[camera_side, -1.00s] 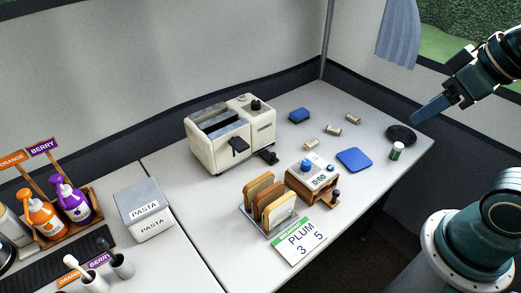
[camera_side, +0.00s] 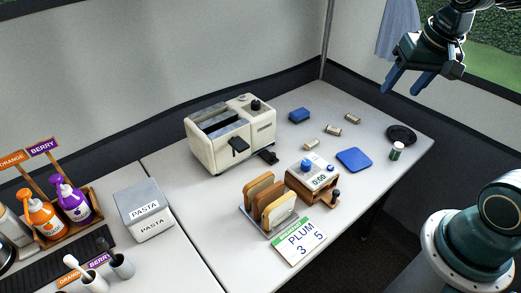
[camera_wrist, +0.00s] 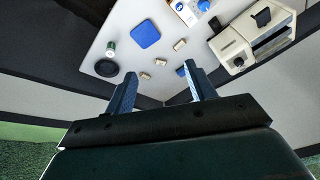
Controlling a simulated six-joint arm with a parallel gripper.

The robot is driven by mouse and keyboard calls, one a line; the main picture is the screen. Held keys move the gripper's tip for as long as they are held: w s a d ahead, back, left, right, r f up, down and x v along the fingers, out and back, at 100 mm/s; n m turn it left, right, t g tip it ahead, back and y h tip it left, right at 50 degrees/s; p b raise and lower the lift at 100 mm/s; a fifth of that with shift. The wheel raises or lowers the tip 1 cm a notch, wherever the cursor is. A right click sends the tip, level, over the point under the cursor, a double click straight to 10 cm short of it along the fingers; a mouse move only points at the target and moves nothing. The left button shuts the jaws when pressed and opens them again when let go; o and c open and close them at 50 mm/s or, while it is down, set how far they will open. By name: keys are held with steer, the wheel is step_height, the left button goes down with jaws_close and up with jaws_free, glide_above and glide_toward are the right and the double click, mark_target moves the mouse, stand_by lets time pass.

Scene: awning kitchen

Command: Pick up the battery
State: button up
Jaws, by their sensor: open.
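A small upright green-and-white cylinder (camera_side: 397,151) looks most like the battery. It stands near the table's right corner, just in front of a round black dish (camera_side: 401,133). In the wrist view the cylinder (camera_wrist: 111,47) is at the upper left, beside the dish (camera_wrist: 106,68). Three short beige cylinders (camera_side: 334,130) lie on the table behind the blue mat; I cannot tell exactly what they are. My gripper (camera_side: 403,89) is open and empty, high above the table's right end, well apart from everything. Its two fingers (camera_wrist: 160,72) show in the wrist view.
A blue square mat (camera_side: 354,159) lies left of the cylinder. A timer on a wooden stand (camera_side: 313,181), a toast rack (camera_side: 269,203), a cream toaster (camera_side: 231,135) and a blue sponge (camera_side: 299,115) stand further left. A wall runs behind the table.

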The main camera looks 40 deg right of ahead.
steer(key=w+d+f+m+g, duration=0.1)
steer(key=w+d+f+m, duration=0.35)
steer(key=d, duration=0.25)
steer(key=m+g+y, duration=0.1)
steer(key=m+g, duration=0.1)
steer(key=m, duration=0.6)
glide_above(399, 145)
step_height(399, 145, down, 15)
steer(key=shift+w, duration=0.15)
steer(key=shift+a, duration=0.1)
step_height(399, 145, down, 8)
steer(key=shift+f, duration=0.2)
steer(key=shift+f, duration=0.1)
steer(key=shift+d+f, duration=0.2)
steer(key=shift+f, duration=2.3)
